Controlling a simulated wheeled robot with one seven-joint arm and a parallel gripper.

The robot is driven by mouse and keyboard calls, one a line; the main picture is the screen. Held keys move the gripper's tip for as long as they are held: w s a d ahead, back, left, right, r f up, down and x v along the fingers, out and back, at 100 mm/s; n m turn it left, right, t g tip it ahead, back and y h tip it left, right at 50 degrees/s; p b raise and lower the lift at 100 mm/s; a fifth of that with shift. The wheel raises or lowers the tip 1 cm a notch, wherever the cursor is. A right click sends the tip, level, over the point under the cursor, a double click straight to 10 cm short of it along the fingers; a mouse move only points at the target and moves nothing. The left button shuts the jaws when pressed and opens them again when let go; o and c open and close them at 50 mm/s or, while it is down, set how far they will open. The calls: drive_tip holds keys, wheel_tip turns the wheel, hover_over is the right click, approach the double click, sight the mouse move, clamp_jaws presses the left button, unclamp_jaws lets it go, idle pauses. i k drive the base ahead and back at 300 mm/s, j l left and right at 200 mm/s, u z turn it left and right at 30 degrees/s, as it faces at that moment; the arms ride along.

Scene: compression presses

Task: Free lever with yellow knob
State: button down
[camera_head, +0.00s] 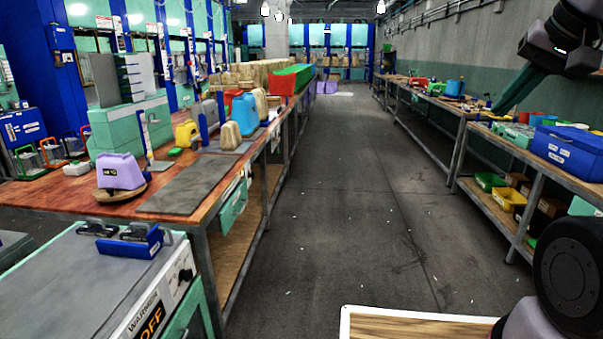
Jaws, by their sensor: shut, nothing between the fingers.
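I cannot make out a lever with a yellow knob for certain. Thin upright blue and white parts (146,137) stand on the left workbench (85,200), too small to tell as levers. My gripper (499,109) shows at the upper right as a dark wrist with teal tapered fingers pointing down and left. It is shut and empty, raised in the air in front of the right wall, and far from the left workbench.
On the left workbench are a lilac container (120,172), a yellow one (185,133) and a blue one (245,113). A warmer box (100,275) stands at front left. The right bench holds a blue toolbox (567,150). The aisle floor (350,200) is clear.

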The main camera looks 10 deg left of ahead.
sight(149, 156)
drive_tip(key=i+u, duration=0.15)
drive_tip(key=i, duration=0.75)
drive_tip(key=i+l+u, duration=0.1)
drive_tip(key=i, duration=0.8)
drive_tip(key=i+u, duration=0.4)
drive_tip(key=i+l+u, duration=0.2)
drive_tip(key=i+u, duration=0.45)
drive_tip(key=u, duration=0.15)
drive_tip(key=i+j+u, duration=0.1)
drive_tip(key=u, duration=0.35)
drive_tip(key=i+l+u, duration=0.15)
drive_tip(key=i+u, duration=0.25)
drive_tip(key=i+l+u, duration=0.15)
drive_tip(key=u, duration=0.3)
